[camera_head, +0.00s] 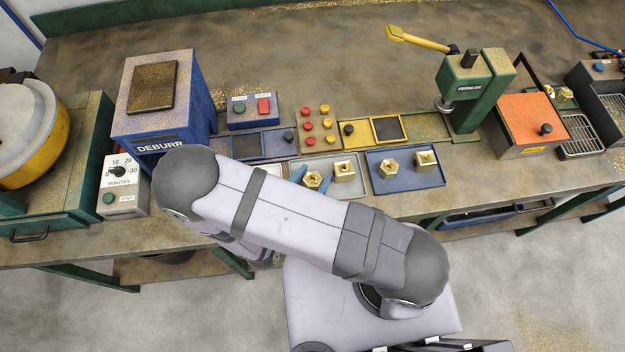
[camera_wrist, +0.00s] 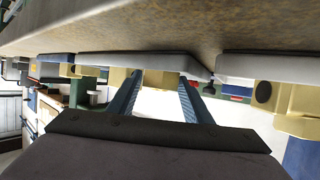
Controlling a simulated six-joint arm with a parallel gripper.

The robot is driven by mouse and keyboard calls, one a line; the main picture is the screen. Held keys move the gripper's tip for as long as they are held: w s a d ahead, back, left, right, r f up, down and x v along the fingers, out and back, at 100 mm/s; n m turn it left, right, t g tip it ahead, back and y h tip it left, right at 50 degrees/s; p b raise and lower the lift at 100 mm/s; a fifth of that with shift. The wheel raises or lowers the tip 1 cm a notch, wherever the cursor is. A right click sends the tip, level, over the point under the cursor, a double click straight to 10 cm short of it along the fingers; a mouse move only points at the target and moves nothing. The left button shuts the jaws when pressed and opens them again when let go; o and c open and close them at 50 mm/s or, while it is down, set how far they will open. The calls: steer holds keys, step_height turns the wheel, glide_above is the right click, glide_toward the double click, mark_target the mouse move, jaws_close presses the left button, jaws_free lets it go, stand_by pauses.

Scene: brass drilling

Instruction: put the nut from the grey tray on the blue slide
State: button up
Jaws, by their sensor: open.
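The grey tray (camera_head: 322,162) holds a brass nut (camera_head: 313,180) with a round hole at its left and a squarer brass piece (camera_head: 344,170) to its right. My gripper is open at this tray. In the wrist view its two blue fingers (camera_wrist: 160,100) are apart, with a brass piece (camera_wrist: 152,84) showing between them. Whether they touch it I cannot tell. In the head view my arm hides most of the gripper.
A blue tray (camera_head: 408,181) with two brass pieces stands right of the grey tray. Behind are a red-and-yellow button panel (camera_head: 318,122), a yellow slide (camera_head: 375,130) and a green press (camera_head: 478,90). The blue deburr machine (camera_head: 152,100) stands left.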

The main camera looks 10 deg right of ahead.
jaws_close()
steer(key=shift+r, duration=0.1)
step_height(320, 180, up, 10)
steer(key=p, duration=0.9)
